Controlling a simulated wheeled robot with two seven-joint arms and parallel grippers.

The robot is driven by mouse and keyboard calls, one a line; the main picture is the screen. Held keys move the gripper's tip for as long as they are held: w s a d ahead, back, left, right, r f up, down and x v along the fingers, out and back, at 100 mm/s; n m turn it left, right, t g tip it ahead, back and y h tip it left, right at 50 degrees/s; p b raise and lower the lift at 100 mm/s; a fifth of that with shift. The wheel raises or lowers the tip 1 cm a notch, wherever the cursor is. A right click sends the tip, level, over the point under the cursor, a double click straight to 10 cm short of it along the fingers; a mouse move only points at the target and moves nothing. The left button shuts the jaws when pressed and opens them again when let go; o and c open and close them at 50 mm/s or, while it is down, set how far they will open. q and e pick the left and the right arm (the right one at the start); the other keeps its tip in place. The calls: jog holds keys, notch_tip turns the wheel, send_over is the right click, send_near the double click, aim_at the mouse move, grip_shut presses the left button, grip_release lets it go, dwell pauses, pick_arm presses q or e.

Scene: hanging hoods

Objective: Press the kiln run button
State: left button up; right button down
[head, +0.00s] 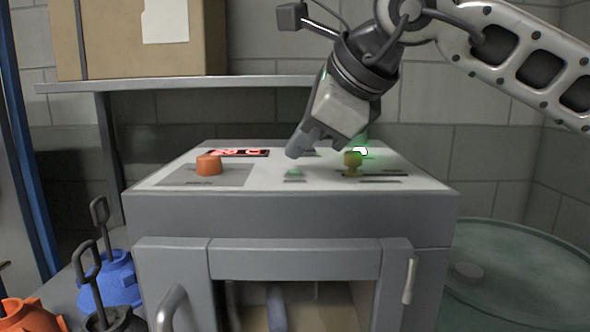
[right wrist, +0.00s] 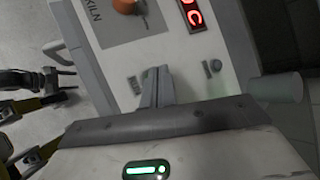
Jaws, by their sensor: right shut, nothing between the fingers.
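The kiln (head: 290,212) is a grey box with a sloping pale top panel. A small green button (head: 295,174) sits near the middle of the panel, above a dark label; I take it as the run button. My right gripper (head: 294,153) is shut and empty, its fingertips pointing down just above and behind that button in the head view. I cannot tell whether they touch the panel. The right wrist view shows the shut fingers (right wrist: 156,74) over the panel; I cannot make out the green button there. My left gripper is not in view.
An orange knob (head: 208,165) and a red display (head: 238,153) are on the panel's left. A yellowish knob (head: 353,160) stands close right of the gripper, near a green light (head: 361,150). A shelf (head: 180,83) with a cardboard box (head: 140,40) is behind.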

dwell(0.6)
jog(key=shift+f, duration=0.1)
jog(key=shift+f+b, duration=0.35)
jog(key=shift+b, duration=0.15)
jog(key=shift+f+b, duration=0.45)
dwell(0.4)
jog(key=shift+r, duration=0.1)
jog(key=shift+r+p, duration=0.6)
jog(key=shift+r, duration=0.15)
notch_tip(320, 180, up, 5)
jog(key=p, duration=0.3)
jog(key=shift+p, duration=0.4)
